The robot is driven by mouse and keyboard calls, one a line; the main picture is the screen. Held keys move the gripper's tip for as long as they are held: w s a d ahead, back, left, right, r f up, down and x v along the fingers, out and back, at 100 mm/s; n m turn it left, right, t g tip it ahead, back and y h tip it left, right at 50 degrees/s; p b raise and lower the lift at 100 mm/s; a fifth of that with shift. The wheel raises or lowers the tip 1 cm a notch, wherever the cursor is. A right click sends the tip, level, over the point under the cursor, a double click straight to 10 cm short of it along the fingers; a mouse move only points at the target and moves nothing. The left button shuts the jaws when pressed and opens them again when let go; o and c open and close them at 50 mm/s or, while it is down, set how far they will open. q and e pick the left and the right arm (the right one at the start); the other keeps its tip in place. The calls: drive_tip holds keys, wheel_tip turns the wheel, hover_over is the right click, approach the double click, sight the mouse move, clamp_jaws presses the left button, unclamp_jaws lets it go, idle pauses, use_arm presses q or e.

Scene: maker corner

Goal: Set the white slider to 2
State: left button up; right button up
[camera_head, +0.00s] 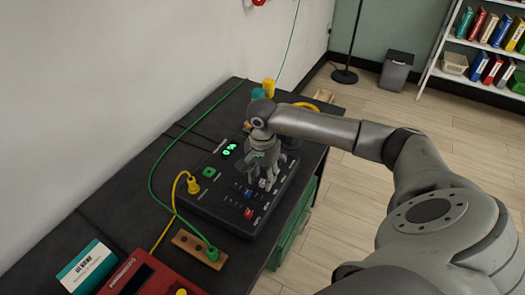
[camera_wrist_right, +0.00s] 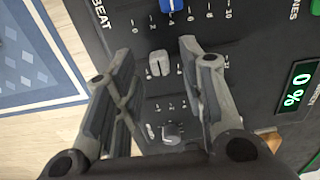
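The white slider (camera_wrist_right: 160,63) is a small pale cap on the black control panel (camera_wrist_right: 262,25); its scale digits are too small to read surely. My right gripper (camera_wrist_right: 157,50) is open, with one finger on each side of the slider in the right wrist view. Gaps show on both sides, but I cannot tell its height above the panel. In the head view my right gripper (camera_head: 268,177) points down over the panel (camera_head: 213,205), beside a pale cap (camera_head: 262,183). A green display (camera_wrist_right: 297,88) reads 0 %. My left gripper is not in view.
A blue slider (camera_wrist_right: 172,6) and a grey knob (camera_wrist_right: 172,132) flank the white slider. A red cap (camera_head: 249,213), yellow plug (camera_head: 193,186) and green button (camera_head: 209,172) are on the panel. Cables cross the dark table (camera_head: 110,205). A red device (camera_head: 145,275) stands at the near end.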

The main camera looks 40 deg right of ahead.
sight(263, 181)
wheel_tip(263, 181, up, 11)
drive_tip(key=shift+f, duration=0.15)
idle(0.6)
